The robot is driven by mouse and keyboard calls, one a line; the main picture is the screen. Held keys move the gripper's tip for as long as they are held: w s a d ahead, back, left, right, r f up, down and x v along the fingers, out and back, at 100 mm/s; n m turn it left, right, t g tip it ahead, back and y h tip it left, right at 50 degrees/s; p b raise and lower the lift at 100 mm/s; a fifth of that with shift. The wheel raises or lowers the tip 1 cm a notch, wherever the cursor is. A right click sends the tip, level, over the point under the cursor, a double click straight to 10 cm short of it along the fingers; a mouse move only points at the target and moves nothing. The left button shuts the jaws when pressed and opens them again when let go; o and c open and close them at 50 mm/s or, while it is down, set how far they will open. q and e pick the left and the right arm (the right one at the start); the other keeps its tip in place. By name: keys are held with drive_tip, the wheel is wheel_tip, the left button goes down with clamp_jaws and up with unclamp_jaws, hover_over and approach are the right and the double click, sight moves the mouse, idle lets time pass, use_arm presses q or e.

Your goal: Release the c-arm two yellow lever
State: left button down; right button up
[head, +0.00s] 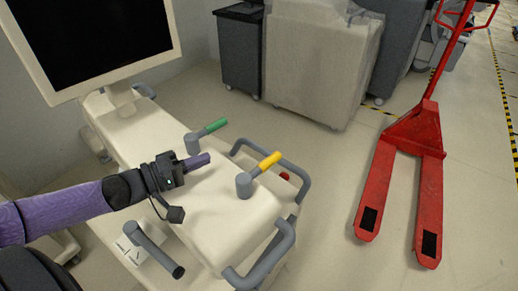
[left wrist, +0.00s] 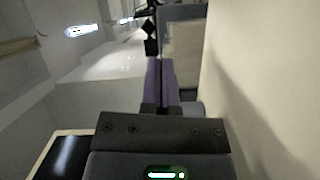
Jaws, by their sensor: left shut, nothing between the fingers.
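The yellow lever (head: 268,163) sticks up at an angle from a grey post (head: 244,186) on the right part of the white cart top (head: 230,217). A green lever (head: 215,126) stands on a similar grey post behind and to its left. My left gripper (head: 205,159) is shut and empty, its purple fingers together, pointing right between the two levers and apart from the yellow one. In the left wrist view the shut fingers (left wrist: 160,75) show, but I cannot make out the yellow lever there. My right gripper is not in view.
A monitor (head: 95,40) stands at the cart's left end. Grey handles (head: 264,257) ring the right end, with a red knob (head: 285,176) beside them. A grey lever (head: 155,248) sits in front. Covered carts (head: 318,60) and a red pallet jack (head: 415,128) stand beyond open floor.

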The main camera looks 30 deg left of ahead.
sight(259, 174)
use_arm(q)
drive_tip(key=shift+s, duration=0.15)
drive_tip(key=shift+d, duration=0.1)
drive_tip(key=w+d+f+b, duration=0.1)
drive_tip(key=w+d+b, duration=0.2)
drive_tip(key=w+d, duration=0.4)
drive_tip(key=shift+w+d+f+b, duration=0.15)
drive_tip(key=shift+w+d+b, duration=0.2)
drive_tip(key=shift+d, duration=0.5)
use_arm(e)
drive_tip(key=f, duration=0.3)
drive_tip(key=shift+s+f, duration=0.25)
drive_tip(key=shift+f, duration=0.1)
